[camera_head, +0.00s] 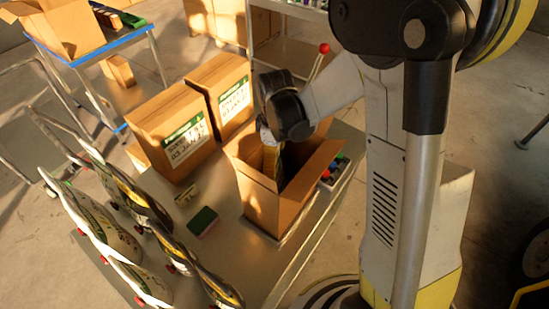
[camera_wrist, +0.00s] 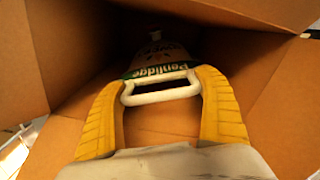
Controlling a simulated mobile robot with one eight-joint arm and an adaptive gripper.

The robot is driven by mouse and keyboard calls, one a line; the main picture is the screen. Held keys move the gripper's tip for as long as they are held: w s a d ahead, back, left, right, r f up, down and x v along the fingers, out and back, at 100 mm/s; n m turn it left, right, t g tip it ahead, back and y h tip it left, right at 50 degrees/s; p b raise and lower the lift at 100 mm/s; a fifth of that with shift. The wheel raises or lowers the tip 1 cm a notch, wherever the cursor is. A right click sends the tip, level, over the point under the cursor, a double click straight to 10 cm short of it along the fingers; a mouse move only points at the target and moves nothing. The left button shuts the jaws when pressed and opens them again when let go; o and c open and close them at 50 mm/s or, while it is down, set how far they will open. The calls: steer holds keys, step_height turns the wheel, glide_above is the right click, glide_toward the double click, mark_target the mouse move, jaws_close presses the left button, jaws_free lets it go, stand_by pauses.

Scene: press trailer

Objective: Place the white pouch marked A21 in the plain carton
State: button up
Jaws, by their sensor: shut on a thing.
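The plain carton (camera_head: 268,208) stands open on the metal table, its flaps spread. My gripper (camera_head: 270,158) reaches down into its opening from above. In the wrist view, the yellow fingers of my gripper (camera_wrist: 162,105) are shut on the white loop handle (camera_wrist: 160,91) of a white pouch (camera_wrist: 155,58) with a green band reading "Penlidge". The pouch is inside the carton, with brown walls around it. The A21 mark cannot be read. Whether the pouch touches the carton floor cannot be told. The head view hides the pouch behind the carton and my arm.
Two closed cartons with green labels (camera_head: 178,130) stand behind the plain carton. Several pouch-like containers with red caps (camera_head: 105,240) line the table's left side. A green sponge-like block (camera_head: 203,222) lies near the middle. A tray of small coloured items (camera_head: 333,172) is right of the carton.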

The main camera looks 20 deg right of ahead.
steer(key=shift+f, duration=0.3)
steer(key=o, duration=1.3)
steer(key=shift+r+p, duration=0.35)
steer(key=shift+r, duration=0.2)
step_height(320, 180, up, 12)
steer(key=shift+s+p, duration=0.1)
steer(key=shift+p, duration=0.5)
steer(key=s+r+m+t, duration=0.2)
steer(key=s+m, duration=0.2)
steer(key=s+d+r+m+t, duration=0.1)
steer(key=s+r+m+t, duration=0.1)
steer(key=s, duration=0.3)
steer(key=s+d+r+m+t, duration=0.1)
steer(key=s+r+m+t, duration=0.2)
steer(key=s+m, duration=0.2)
steer(key=shift+r+m, duration=0.1)
steer(key=shift+m, duration=0.2)
